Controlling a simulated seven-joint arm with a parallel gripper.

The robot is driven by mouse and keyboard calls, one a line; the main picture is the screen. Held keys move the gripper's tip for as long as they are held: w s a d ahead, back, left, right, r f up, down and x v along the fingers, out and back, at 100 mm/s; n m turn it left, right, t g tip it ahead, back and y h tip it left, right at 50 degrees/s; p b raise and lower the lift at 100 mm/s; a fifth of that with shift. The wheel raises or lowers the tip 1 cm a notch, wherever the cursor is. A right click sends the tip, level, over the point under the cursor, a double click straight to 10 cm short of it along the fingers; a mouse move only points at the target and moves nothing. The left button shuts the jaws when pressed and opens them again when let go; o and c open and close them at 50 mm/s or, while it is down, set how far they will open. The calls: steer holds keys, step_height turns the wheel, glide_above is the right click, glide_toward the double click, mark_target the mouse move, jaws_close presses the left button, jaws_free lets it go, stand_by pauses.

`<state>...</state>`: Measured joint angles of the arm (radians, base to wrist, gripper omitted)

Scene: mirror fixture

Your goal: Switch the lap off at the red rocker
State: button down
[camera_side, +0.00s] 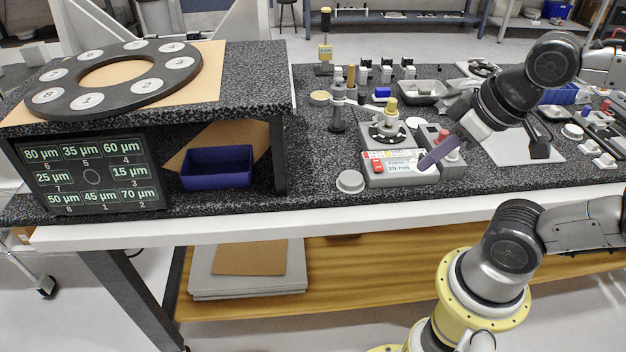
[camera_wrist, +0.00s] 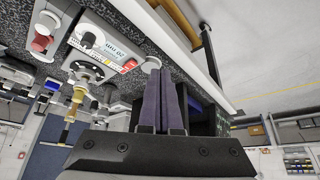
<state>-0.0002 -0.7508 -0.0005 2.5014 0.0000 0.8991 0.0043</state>
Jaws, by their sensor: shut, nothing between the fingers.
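The lap (camera_side: 388,135) is a grey unit with a round dark plate, on the speckled bench in the side view. Its sloping front panel carries a small display (camera_side: 400,167) and, at the left end, the red rocker (camera_side: 377,166). The red rocker also shows in the wrist view (camera_wrist: 130,65), left of my fingertips. My gripper (camera_side: 424,165) has purple fingers, shut and empty, pointing down-left over the right end of the panel. It also shows in the wrist view (camera_wrist: 163,70). Whether the tips touch the panel cannot be told. The rocker's position is too small to read.
A red mushroom button (camera_side: 443,135) stands on the block right of the lap, behind my fingers. A round grey lid (camera_side: 350,181) lies left of the panel near the bench edge. A post stand (camera_side: 337,110) rises at the back left. A shelf with a blue bin (camera_side: 217,168) stands farther left.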

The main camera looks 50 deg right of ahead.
step_height(320, 180, up, 5)
steer(key=m+g, duration=0.6)
steer(key=m, duration=0.3)
glide_above(376, 161)
steer(key=shift+f, duration=0.1)
step_height(376, 161, down, 14)
steer(key=shift+f, duration=0.1)
stand_by(0.4)
